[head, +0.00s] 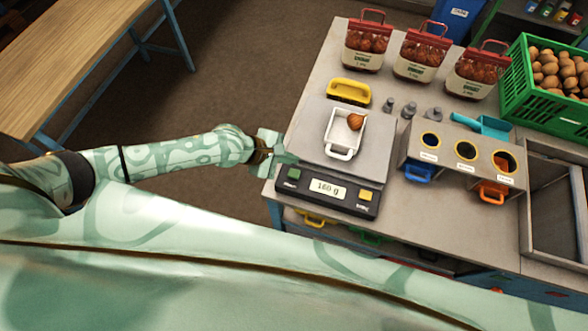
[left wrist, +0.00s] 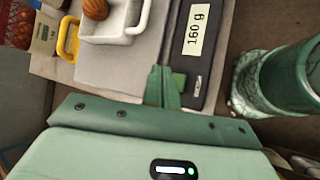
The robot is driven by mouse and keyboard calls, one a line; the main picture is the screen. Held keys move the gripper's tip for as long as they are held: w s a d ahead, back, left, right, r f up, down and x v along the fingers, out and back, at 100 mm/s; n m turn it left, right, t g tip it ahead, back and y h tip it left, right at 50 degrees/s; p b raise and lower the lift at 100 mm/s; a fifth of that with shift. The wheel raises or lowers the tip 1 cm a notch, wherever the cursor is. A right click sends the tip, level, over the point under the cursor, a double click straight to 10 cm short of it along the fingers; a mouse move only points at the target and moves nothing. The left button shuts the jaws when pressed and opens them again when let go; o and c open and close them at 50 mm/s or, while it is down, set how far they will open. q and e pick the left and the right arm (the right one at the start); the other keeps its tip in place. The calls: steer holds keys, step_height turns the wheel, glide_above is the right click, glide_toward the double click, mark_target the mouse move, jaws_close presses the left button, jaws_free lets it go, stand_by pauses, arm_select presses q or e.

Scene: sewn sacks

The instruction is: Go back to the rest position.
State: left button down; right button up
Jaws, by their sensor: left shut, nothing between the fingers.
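My left gripper (head: 277,152) is at the left edge of the scale (head: 345,197), beside its platform. In the left wrist view its fingers (left wrist: 163,88) are together with nothing between them, and they overlap the scale's edge in the picture. I cannot tell whether they touch it. The scale's display (head: 328,190) reads 160 g. A white tray with a handle (head: 341,152) sits on the platform and holds a round brown-orange item (head: 355,121); both also show in the left wrist view. My right gripper is not in view.
Several metal weights (head: 409,109) and a yellow tray (head: 349,91) lie behind the scale. A three-hole dispenser (head: 465,170) stands right of it. Red-topped sacks (head: 419,55) stand at the back, with a green crate (head: 520,85) at right. A wooden table (head: 70,60) is left, with open floor between.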

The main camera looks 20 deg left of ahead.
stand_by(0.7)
arm_select(q)
steer(key=shift+w+m, duration=0.1)
steer(key=shift+m, duration=1.1)
steer(key=w+a+f+m+t+y+b, duration=0.3)
steer(key=w+a+f+m, duration=0.35)
steer(key=a+m, duration=0.3)
steer(key=s+a+f+m+g+y+b, duration=0.15)
steer(key=s+a+f+m+b, duration=0.25)
steer(key=f, duration=0.6)
steer(key=s+a+f+m+y+b, duration=0.25)
steer(key=s+f, duration=0.25)
steer(key=f, duration=0.5)
steer(key=s+d+f+g+b, duration=0.1)
steer(key=s+f+g+b, duration=0.1)
steer(key=s+f, duration=0.5)
steer(key=s+d+f+g+b, duration=0.1)
steer(key=s+f+b, duration=0.4)
steer(key=s, duration=1.1)
steer(key=s+d+f+m+g+b, duration=0.1)
steer(key=s+f+g+b, duration=0.2)
steer(key=s+f, duration=0.7)
steer(key=shift+s+d+f+y+b, duration=0.25)
steer(key=shift+s+b, duration=0.3)
steer(key=shift+s, duration=0.6)
